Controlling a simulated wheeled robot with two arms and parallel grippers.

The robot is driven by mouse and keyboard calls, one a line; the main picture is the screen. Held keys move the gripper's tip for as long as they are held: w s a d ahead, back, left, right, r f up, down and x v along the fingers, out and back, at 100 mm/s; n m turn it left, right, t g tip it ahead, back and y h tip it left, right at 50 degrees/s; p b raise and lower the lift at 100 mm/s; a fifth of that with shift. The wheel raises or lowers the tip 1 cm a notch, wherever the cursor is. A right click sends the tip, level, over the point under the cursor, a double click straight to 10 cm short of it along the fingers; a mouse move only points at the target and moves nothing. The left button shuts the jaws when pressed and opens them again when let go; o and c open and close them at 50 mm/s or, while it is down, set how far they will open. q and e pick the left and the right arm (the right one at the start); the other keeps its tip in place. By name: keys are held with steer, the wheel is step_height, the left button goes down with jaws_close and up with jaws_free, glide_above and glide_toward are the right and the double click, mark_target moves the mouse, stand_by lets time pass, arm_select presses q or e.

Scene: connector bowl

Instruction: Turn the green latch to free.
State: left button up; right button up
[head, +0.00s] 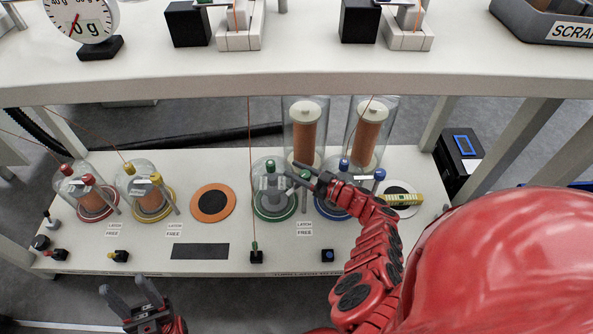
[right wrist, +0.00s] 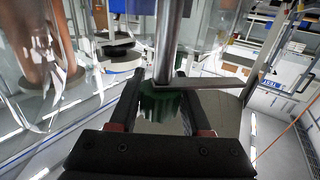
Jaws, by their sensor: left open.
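The green station's glass dome (head: 265,185) stands on a green ring base (head: 274,212) on the lower shelf. The green latch knob (head: 305,174) tops a metal post at the dome's right side. My right gripper (head: 306,182) is at this knob. In the right wrist view its fingers lie on either side of the ridged green knob (right wrist: 158,106), with the metal post (right wrist: 168,45) and a flat bar beyond; whether they touch the knob is unclear. A "LATCH FREE" label (head: 304,229) lies in front. My left gripper (head: 133,292) is open and empty, before the shelf's front edge.
The blue station (head: 333,206) is close on the right, partly behind my right arm. Two tall clear cylinders with copper-coloured cores (head: 306,130) stand behind. Red (head: 96,204) and yellow (head: 152,203) stations and an orange ring (head: 212,216) are left. The upper shelf (head: 290,70) overhangs the back.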

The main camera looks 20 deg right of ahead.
steer(key=o, duration=0.3)
steer(key=shift+o, duration=0.2)
steer(key=p+v, duration=0.1)
steer(key=v, duration=1.6)
steer(key=shift+s, duration=0.2)
steer(key=shift+d, duration=0.1)
